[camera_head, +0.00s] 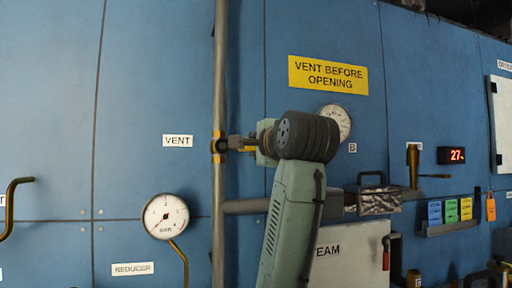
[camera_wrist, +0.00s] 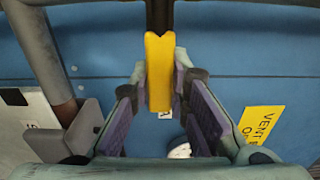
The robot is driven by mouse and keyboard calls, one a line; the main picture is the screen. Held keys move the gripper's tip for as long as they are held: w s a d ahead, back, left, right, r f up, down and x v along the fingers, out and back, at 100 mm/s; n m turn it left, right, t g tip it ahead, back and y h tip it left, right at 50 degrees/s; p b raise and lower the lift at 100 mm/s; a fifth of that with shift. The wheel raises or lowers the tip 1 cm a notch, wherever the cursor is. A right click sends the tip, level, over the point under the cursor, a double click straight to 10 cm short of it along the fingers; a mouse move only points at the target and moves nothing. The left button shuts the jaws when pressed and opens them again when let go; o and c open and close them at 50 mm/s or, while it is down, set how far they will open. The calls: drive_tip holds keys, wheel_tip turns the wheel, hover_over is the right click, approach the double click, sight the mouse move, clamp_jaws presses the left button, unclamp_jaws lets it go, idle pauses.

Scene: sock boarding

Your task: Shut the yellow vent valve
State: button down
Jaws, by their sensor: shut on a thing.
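The yellow vent valve handle (camera_wrist: 158,75) stands between my two finger pads in the wrist view, and my gripper (camera_wrist: 161,88) is shut on it. In the head view the vent valve (camera_head: 217,147) sits on the upright pipe, right of the VENT label (camera_head: 178,141). A short yellow part of the handle (camera_head: 248,149) shows to the right of the pipe, at about a right angle to it. My gripper (camera_head: 252,142) and wrist hide the rest of the handle in that view.
The upright pipe (camera_head: 220,75) runs close beside my gripper. A yellow warning sign (camera_head: 328,75) and a half-hidden gauge (camera_head: 338,122) are behind my wrist. A horizontal pipe (camera_head: 250,206) passes behind my arm. A pressure gauge (camera_head: 166,216) is lower left.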

drive_tip(key=shift+f, duration=0.1)
drive_tip(key=c, duration=1.5)
unclamp_jaws()
drive_tip(key=v, duration=1.2)
